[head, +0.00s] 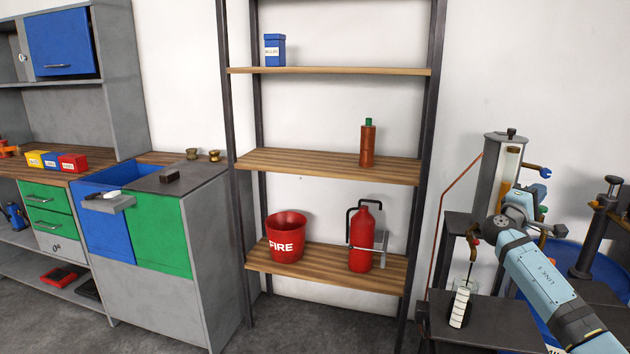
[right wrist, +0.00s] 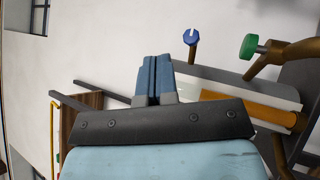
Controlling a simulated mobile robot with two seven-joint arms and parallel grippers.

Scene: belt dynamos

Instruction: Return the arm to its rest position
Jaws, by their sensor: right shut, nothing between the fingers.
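My right arm (head: 548,285), light blue, comes in from the lower right in the head view. Its wrist end is in front of the grey tank (head: 490,185) with an amber sight column. In the right wrist view my right gripper (right wrist: 154,80) is shut, its two blue-grey fingers together with nothing between them. Its fingertips are hard to make out in the head view. My left gripper is not in view.
Close by are a blue handle (right wrist: 191,36) and a green knob (right wrist: 249,46) on a brass-coloured valve. A dark stand (head: 480,322) is below the arm. A shelf (head: 325,162) holds a red fire bucket (head: 287,237) and a red extinguisher (head: 361,240).

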